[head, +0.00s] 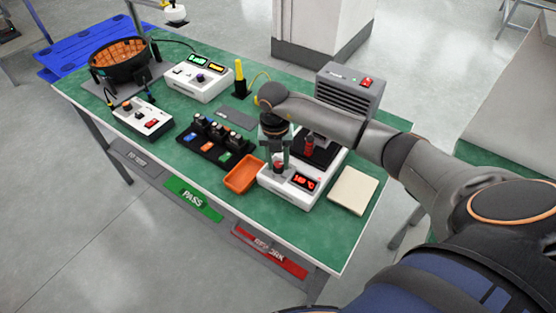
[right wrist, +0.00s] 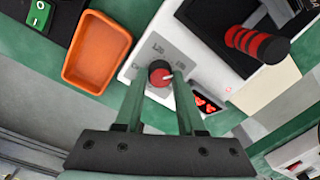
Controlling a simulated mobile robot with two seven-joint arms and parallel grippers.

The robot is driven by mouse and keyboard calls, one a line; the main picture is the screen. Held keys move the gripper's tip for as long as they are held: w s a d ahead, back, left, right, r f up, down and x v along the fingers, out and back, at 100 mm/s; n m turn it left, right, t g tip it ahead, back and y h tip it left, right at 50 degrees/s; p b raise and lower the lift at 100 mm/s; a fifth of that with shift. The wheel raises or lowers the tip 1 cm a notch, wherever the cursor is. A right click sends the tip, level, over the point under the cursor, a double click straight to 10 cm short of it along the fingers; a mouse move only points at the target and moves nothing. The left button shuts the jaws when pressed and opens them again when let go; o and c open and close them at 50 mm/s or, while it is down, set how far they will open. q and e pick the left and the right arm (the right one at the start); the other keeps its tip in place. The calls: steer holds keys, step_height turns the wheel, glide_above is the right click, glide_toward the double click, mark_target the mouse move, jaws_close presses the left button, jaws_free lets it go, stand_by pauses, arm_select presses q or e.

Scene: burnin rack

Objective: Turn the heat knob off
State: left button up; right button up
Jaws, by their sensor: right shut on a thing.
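The heat knob (right wrist: 160,73) is a small red knob with a light pointer mark. It sits on the white heater unit (head: 284,192), whose red display (head: 304,182) reads about 140 °C. My right gripper (right wrist: 159,80) is shut on the knob, one green finger on either side. In the head view my right gripper (head: 277,162) comes down from above and partly hides the knob. Printed marks surround the knob in the wrist view, but most are too small or covered to read. My left gripper is not in view.
A red-and-black ribbed handle (right wrist: 258,42) stands on the unit's dark plate, close to my right gripper. An orange tray (head: 243,175) lies to its left and a cream pad (head: 353,190) to its right. A grey fan box (head: 349,88) stands behind.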

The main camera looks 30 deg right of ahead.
jaws_close()
